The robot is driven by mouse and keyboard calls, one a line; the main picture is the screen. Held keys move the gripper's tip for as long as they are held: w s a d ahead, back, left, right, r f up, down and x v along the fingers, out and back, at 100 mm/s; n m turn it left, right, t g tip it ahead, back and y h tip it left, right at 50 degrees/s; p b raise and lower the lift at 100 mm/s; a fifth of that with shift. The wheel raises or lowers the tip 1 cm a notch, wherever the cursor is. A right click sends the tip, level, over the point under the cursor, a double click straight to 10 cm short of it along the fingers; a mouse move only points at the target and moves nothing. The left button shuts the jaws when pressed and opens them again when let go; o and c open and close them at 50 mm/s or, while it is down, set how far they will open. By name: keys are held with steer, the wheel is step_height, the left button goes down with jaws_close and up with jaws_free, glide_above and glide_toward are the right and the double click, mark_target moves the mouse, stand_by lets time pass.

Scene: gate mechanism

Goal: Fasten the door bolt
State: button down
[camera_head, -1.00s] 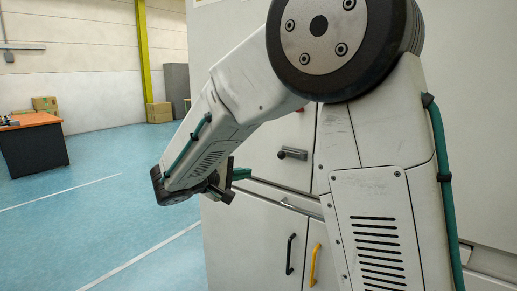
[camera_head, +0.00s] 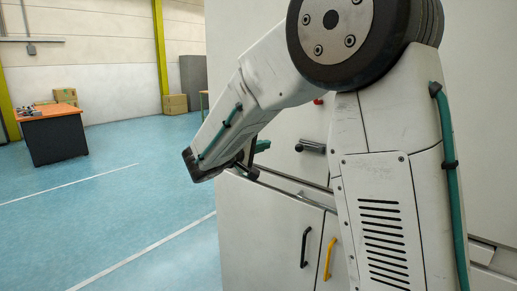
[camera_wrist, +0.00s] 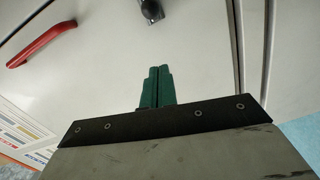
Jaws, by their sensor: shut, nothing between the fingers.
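The door bolt (camera_head: 312,147) is a small dark and metallic fitting with a rounded knob on the pale cabinet front. It lies just right of my gripper in the head view. In the wrist view a dark fitting (camera_wrist: 151,10), apparently the same bolt, is cut off by the top edge. My gripper (camera_head: 263,145) shows its green fingers beyond the wrist. In the wrist view the green fingers (camera_wrist: 158,72) are together and empty, below the fitting with bare panel between. I cannot tell whether the bolt is thrown; its far end is out of view.
A red handle (camera_wrist: 42,44) is on the panel at upper left in the wrist view. A black handle (camera_head: 305,248) and a yellow handle (camera_head: 329,258) are on the lower doors. An orange-topped table (camera_head: 50,112) stands far left. The blue floor between is clear.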

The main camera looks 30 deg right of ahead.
mark_target(300, 147)
steer(key=s+d+f, duration=0.1)
steer(key=d, duration=0.6)
steer(key=shift+s+d, duration=0.15)
steer(key=shift+s, duration=0.2)
